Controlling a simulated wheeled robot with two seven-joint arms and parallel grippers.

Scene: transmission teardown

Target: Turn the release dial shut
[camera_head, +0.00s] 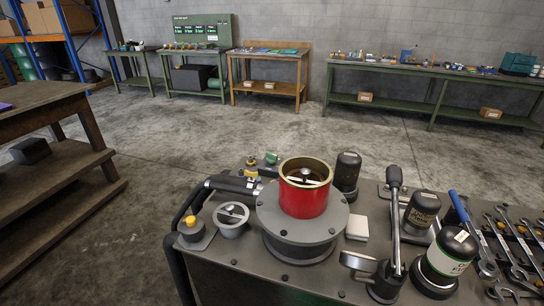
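A round grey dial-like part (232,216) with a dark bar across its top sits at the left of the cart top. I take it for the release dial, but I cannot tell whether it is open or shut. A red cylinder (303,196) with a brass rim stands upright on a grey round flange (337,224) to its right. A dark bar with a pale knob (307,176) shows inside the cylinder's open top. Neither of my grippers is in view.
A yellow button (190,221) is at the cart's left edge. A tall lever (395,220), black-capped canisters (447,257) and several wrenches (510,245) crowd the right. A wooden bench (90,130) stands left, green tables (440,72) at the back. The concrete floor between is clear.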

